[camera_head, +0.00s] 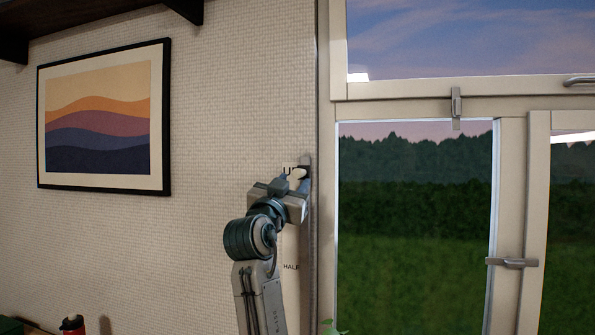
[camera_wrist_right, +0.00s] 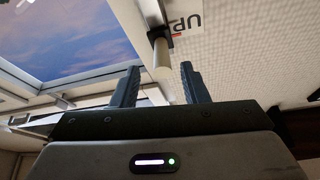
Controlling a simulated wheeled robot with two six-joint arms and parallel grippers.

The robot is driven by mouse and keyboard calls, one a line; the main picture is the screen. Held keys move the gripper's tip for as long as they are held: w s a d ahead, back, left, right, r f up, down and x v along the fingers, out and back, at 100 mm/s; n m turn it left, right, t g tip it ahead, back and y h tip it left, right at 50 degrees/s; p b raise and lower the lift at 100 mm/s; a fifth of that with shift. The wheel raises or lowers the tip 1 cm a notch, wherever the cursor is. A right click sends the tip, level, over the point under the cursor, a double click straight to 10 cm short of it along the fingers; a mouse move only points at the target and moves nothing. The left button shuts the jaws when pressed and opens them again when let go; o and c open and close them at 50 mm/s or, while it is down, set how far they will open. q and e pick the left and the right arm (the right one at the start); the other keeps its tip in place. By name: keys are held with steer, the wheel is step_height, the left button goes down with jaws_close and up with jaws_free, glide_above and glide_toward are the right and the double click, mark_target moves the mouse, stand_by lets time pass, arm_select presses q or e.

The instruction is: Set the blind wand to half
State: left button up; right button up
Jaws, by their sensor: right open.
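The blind wand shows as a short cream handle (camera_wrist_right: 162,58) on a dark mount at a grey rail, beside the UP label (camera_wrist_right: 186,22). In the head view, the handle (camera_head: 297,174) is at the top of the rail, level with the UP label (camera_head: 287,169). The HALF label (camera_head: 291,267) is lower on the wall, partly beside my arm. My right gripper (camera_wrist_right: 161,67) is open, and the handle appears between its two fingers in the wrist view; I cannot tell whether they touch it. In the head view, my right gripper (camera_head: 291,187) partly covers the labels' strip. My left gripper is out of view.
The window frame (camera_head: 326,200) stands just right of the rail, with window latches (camera_head: 513,263) farther right. A framed picture (camera_head: 105,117) hangs on the wall at left, under a dark shelf (camera_head: 95,22). A red-and-black object (camera_head: 73,324) shows at the bottom left.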

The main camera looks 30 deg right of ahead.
mark_target(297, 175)
steer(key=p+x, duration=0.1)
steer(key=x, duration=0.3)
steer(key=shift+w+d+r, duration=0.15)
steer(key=shift+w, duration=0.2)
steer(key=shift+w+d+r+p, duration=0.2)
steer(key=shift+w+d+p, duration=0.15)
steer(key=shift+d, duration=0.25)
steer(key=shift+c, duration=0.7)
jaws_close()
steer(key=shift+f, duration=0.1)
steer(key=shift+f, duration=0.1)
